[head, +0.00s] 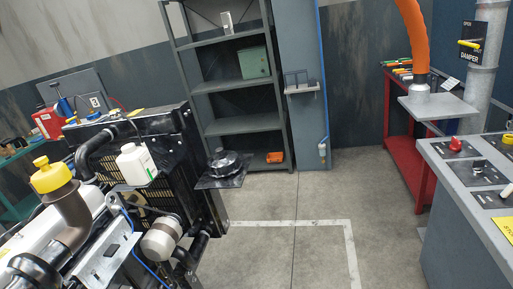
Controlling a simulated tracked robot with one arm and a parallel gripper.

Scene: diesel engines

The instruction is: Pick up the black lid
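A round black part (225,161), which looks like the black lid, sits on a small dark square plate (219,182) at the right side of the engine's radiator. It appears to lie flat, with a raised middle. Its fine shape is too small to tell. My gripper does not show in the head view, so its place relative to the lid cannot be seen.
The diesel engine with a yellow cap (51,177) and a white bottle (135,164) fills the left. A grey shelf rack (237,130) stands behind. A control console (462,200) and red cart (399,165) are at right. The floor between is clear.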

